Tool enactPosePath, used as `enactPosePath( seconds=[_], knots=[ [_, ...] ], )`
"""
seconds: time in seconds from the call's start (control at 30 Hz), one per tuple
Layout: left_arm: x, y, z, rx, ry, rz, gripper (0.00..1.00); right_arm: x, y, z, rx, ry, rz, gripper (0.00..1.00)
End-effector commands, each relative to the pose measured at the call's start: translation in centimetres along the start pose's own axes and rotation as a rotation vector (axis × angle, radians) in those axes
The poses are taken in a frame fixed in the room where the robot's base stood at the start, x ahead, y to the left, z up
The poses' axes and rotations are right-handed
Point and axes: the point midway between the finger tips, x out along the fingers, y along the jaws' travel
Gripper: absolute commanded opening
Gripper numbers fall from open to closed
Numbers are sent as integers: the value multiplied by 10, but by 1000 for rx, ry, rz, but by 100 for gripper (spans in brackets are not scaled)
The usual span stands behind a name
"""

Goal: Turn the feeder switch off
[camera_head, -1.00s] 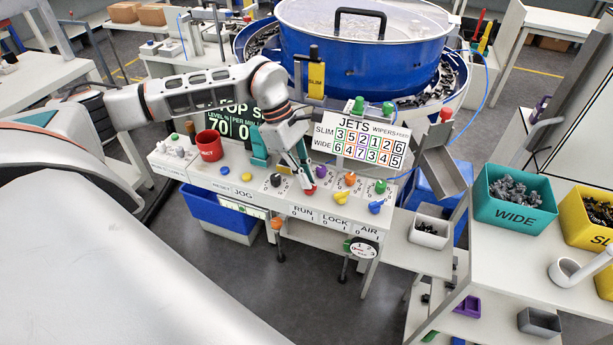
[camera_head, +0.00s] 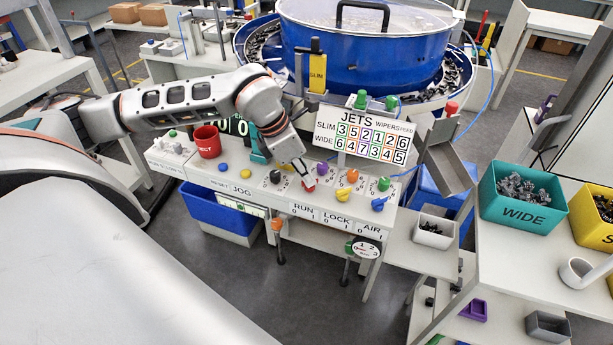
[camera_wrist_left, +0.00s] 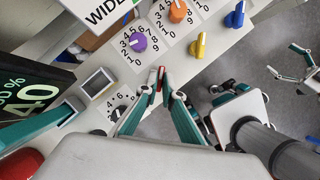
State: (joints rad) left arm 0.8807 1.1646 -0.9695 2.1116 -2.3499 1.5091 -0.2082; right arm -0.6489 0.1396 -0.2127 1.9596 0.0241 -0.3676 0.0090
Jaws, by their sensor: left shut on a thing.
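A red switch knob (camera_head: 309,183) stands on the white control panel (camera_head: 230,181) behind the RUN label. In the left wrist view the red knob (camera_wrist_left: 161,72) shows between my fingertips, mostly covered by them. My left gripper (camera_head: 302,172) is shut on this red knob, with its fingers slanting down to the right; its fingers also show in the left wrist view (camera_wrist_left: 163,88). The setting the knob points to is hidden. At the right edge of the left wrist view, teal-tipped fingers (camera_wrist_left: 293,66) seem to belong to my right gripper.
A yellow knob (camera_head: 343,195) and a blue knob (camera_head: 378,204) stand right of the red one. Purple (camera_head: 322,168), orange (camera_head: 352,175) and green (camera_head: 383,184) dials stand behind. A red mug (camera_head: 207,141) is to the left, the JETS board (camera_head: 362,133) behind.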

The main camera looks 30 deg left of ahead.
Motion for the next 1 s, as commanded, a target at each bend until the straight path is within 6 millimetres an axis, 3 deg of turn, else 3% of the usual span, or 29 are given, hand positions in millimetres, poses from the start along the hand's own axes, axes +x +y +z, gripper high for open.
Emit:
enactPosePath(
  seconds=[0.77, 0.8, 0.83, 1.0],
  knots=[
    [0, -1, 0, -95, 2, 38, 0, 2, 0, 2, 1, 2, 0, 86],
    [0, -1, 0, -95, 2, 38, 15, 2, 0, 3, 0, 2, 0, 86],
    [0, -1, 0, -95, 2, 38, 22, 2, 0, 3, 1, 1, 0, 86],
    [0, -1, 0, -93, 2, 38, 24, 2, -1, 4, 0, -1, 0, 86]
  ],
)
